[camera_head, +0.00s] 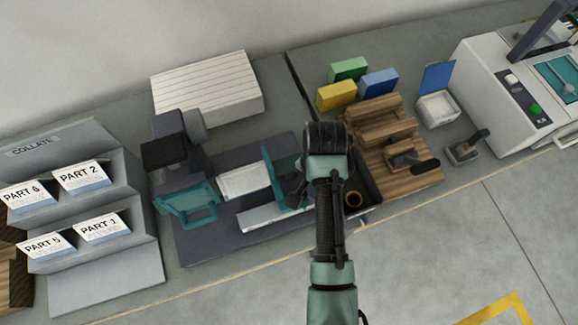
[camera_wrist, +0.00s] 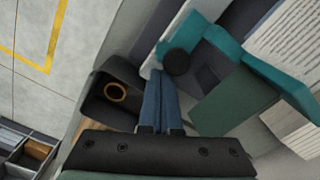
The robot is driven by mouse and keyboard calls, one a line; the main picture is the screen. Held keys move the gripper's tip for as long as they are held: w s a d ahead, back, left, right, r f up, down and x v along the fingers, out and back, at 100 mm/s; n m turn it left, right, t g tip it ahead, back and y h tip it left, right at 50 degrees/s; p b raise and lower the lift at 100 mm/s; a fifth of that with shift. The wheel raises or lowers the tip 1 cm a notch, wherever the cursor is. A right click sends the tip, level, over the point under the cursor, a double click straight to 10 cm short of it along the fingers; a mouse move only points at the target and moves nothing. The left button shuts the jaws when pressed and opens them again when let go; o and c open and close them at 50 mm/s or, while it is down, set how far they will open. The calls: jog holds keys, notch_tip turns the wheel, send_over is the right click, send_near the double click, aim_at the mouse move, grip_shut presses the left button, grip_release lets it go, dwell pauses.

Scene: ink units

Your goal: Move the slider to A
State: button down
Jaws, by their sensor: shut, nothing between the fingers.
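The slider looks to be the teal upright piece (camera_head: 282,172) on a white rail (camera_head: 258,217) of the dark bench unit. In the wrist view the teal piece (camera_wrist: 268,82) stands right of my gripper (camera_wrist: 160,80), with a round dark knob (camera_wrist: 176,62) near the fingertips. My gripper's bluish fingers are together with nothing between them. They point down beside the slider; whether they touch the knob I cannot tell. My arm hides part of the slider in the head view. No letter A is readable.
A dark holder with a brass ring (camera_wrist: 115,92) sits left of the fingers. A dark device with a teal frame (camera_head: 188,200) stands left of a paper stack (camera_head: 244,181). A wooden rack (camera_head: 378,125) is at the right, and a grey collate stand (camera_head: 110,270) at the left.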

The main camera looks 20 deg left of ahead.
aim_at(284, 200)
jog(key=shift+s+a+p, duration=0.6)
jog(key=shift+s+a, duration=0.2)
jog(key=shift+a, duration=0.3)
jog(key=shift+s+a+p, duration=0.65)
jog(key=shift+s+a, duration=0.1)
jog(key=shift+a, duration=0.35)
jog(key=shift+s+a+p, duration=0.6)
jog(key=shift+s+a, duration=0.2)
jog(key=shift+a, duration=0.3)
jog(key=shift+w+d, duration=0.35)
jog(key=shift+d, duration=0.15)
notch_tip(284, 200, up, 7)
jog(key=p, duration=0.8)
